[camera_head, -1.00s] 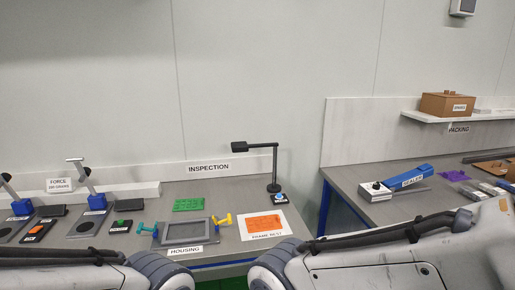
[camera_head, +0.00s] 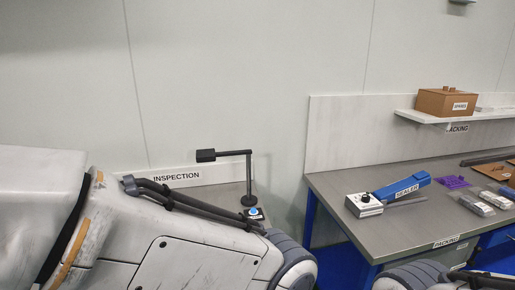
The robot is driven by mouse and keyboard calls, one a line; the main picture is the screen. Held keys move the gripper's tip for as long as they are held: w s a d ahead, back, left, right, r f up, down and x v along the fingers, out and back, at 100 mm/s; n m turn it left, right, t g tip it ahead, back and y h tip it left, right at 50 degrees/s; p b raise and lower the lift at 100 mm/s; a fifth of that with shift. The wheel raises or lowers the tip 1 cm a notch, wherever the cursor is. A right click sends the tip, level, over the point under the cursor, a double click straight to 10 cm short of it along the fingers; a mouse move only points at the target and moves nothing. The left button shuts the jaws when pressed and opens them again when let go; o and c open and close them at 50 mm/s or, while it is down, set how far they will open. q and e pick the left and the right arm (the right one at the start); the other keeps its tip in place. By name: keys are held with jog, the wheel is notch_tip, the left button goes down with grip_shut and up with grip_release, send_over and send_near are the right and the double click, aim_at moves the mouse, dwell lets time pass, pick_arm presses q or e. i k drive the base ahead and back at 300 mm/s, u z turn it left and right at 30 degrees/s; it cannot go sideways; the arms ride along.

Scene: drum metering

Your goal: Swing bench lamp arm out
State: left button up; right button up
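The black bench lamp (camera_head: 249,172) stands upright on a round base at the back of the inspection bench (camera_head: 226,194). Its arm runs level from the top of the post to the left and ends in a small rectangular head (camera_head: 206,156). A small device with a blue button (camera_head: 253,213) sits just in front of the base. My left arm crosses the lower left and covers most of the bench. Part of my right arm shows at the bottom right. Neither gripper is in the frame.
To the right, the packing table (camera_head: 335,190) carries a blue-handled sealer (camera_head: 402,187), a purple piece (camera_head: 453,182) and grey packs (camera_head: 477,205). A cardboard box (camera_head: 446,103) sits on a wall shelf (camera_head: 420,117). A gap separates the two benches.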

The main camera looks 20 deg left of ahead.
aim_at(204, 156)
jog(key=z, duration=0.05)
jog(key=i, duration=0.8)
jog(key=u, duration=0.65)
jog(key=i, duration=0.5)
jog(key=u, duration=0.45)
